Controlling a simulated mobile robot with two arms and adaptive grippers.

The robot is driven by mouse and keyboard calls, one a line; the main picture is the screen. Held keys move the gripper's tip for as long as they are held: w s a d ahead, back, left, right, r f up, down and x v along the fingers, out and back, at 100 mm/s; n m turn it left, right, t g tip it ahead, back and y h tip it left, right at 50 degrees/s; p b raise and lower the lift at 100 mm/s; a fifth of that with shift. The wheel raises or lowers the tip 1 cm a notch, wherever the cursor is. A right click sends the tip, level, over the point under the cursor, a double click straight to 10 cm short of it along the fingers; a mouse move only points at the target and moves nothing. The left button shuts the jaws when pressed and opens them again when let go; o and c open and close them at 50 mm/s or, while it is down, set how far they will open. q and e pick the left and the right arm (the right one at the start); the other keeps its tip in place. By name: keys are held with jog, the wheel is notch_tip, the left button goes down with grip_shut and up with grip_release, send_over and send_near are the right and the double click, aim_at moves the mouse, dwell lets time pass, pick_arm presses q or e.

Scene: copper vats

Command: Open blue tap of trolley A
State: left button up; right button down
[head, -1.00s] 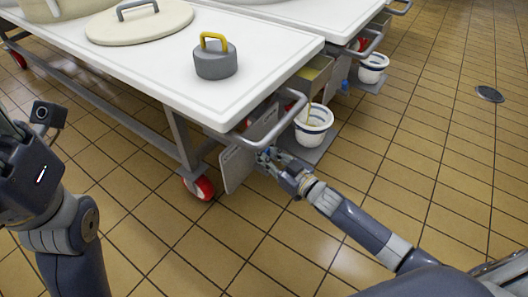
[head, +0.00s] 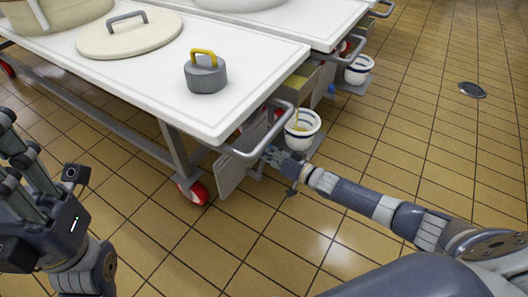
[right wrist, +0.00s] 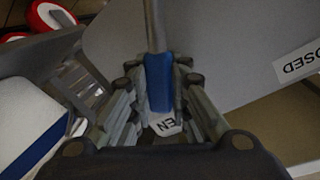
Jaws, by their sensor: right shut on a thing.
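The blue tap handle (right wrist: 158,82) stands between the fingers of my right gripper (right wrist: 160,105) in the right wrist view, and the fingers are shut on it. A label ending in "EN" (right wrist: 167,125) lies just beyond the handle tip; one reading "OSED" (right wrist: 300,62) is to the right. In the head view my right gripper (head: 272,157) is at the near end of the front trolley (head: 150,60), beside a grey plate (head: 236,172), and hides the tap. My left gripper (head: 22,165) is open and empty at the left edge, away from the trolley.
A white bucket with blue bands (head: 301,128) stands beside my right gripper, under the trolley's end. A push bar (head: 262,150) curves just above the gripper. A second trolley (head: 320,25) with another bucket (head: 359,70) stands behind.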

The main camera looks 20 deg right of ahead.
jog(key=shift+d+f, duration=0.2)
jog(key=shift+d, duration=0.05)
jog(key=c, duration=1.5)
grip_release()
jog(key=v, duration=1.2)
jog(key=shift+w+r, duration=0.1)
jog(key=shift+r, duration=0.05)
